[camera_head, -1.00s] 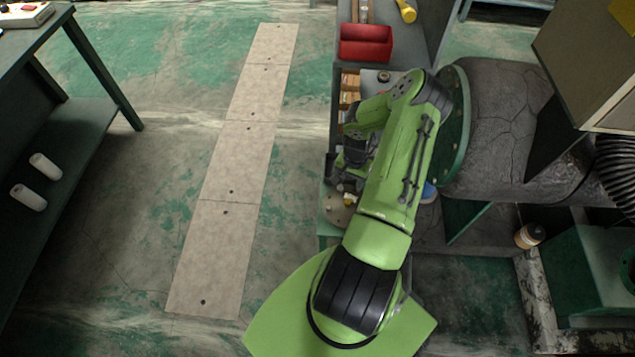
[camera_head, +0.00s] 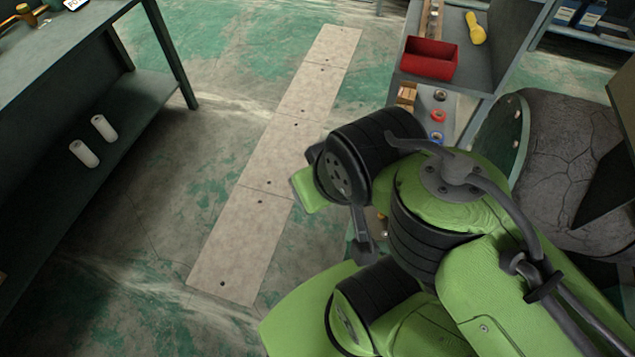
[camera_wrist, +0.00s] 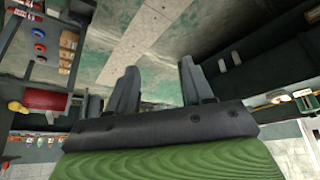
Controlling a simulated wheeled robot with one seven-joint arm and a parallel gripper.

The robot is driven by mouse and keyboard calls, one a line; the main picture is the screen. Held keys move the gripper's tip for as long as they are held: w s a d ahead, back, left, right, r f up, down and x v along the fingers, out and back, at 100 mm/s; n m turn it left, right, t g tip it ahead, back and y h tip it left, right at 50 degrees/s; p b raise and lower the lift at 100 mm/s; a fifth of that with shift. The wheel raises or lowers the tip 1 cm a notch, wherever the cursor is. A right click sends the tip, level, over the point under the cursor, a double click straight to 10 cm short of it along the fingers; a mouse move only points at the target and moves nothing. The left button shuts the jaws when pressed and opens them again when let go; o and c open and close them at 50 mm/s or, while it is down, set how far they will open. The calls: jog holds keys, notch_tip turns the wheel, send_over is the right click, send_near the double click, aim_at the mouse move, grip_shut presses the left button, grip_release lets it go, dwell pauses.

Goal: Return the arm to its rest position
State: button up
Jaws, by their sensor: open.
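My green arm with black joint bands fills the lower right of the head view, folded back close to my body. My gripper (camera_wrist: 155,88) shows in the wrist view with its two dark fingers spread apart. Nothing is between the fingers; they are over open floor. In the head view my gripper is mostly hidden behind the arm links.
A shelf unit with a red bin (camera_head: 429,59) and a yellow tool (camera_head: 476,28) stands at the upper right. A cracked dark tank (camera_head: 570,160) is at the right. A workbench (camera_head: 50,55) with white rolls (camera_head: 84,153) below is at the left.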

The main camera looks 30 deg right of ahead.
jog(key=shift+s+a, duration=0.3)
jog(key=shift+s, duration=0.1)
